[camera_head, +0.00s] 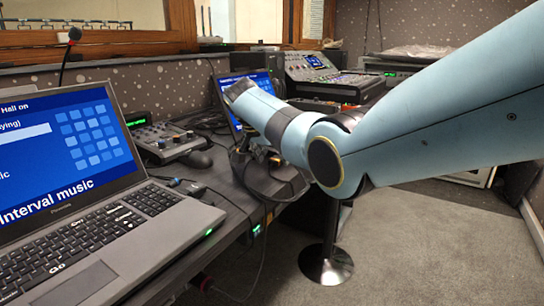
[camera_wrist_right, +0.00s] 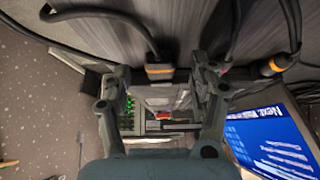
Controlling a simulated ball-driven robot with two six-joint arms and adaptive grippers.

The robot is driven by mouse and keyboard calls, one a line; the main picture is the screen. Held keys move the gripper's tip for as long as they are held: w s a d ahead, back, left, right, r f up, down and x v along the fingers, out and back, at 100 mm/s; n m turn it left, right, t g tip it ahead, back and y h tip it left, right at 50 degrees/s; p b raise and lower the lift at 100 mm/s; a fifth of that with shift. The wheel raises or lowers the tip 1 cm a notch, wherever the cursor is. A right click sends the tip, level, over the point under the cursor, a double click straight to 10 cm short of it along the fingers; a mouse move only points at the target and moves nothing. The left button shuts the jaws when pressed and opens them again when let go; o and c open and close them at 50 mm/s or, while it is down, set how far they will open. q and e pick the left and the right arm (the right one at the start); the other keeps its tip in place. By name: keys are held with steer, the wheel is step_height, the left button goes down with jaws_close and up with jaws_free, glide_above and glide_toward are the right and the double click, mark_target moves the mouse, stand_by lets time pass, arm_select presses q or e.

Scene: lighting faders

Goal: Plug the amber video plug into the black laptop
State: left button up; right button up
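In the right wrist view, a dark plug with an amber band (camera_wrist_right: 160,72) lies between the fingers of my right gripper (camera_wrist_right: 162,76), its cable curving up and left. The fingers look apart, with no clear contact on the plug. A second plug with an amber band (camera_wrist_right: 277,65) is near the blue-screened laptop (camera_wrist_right: 270,140). I cannot tell which one is the video plug. That dark laptop (camera_head: 228,100) is partly hidden behind my right arm in the head view. There, my right gripper (camera_head: 243,158) is a dark shape over the desk edge, its fingertips unclear. My left gripper is not in view.
A grey laptop (camera_head: 60,250) stands at the near left. A small control panel (camera_head: 165,140) and loose cables lie beyond it. A mixing desk (camera_head: 325,80) stands further back. Another cable (camera_wrist_right: 234,30) runs by the right finger. The floor (camera_head: 420,250) at right is open.

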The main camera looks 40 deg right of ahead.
steer(key=shift+a, duration=0.1)
steer(key=v, duration=1.2)
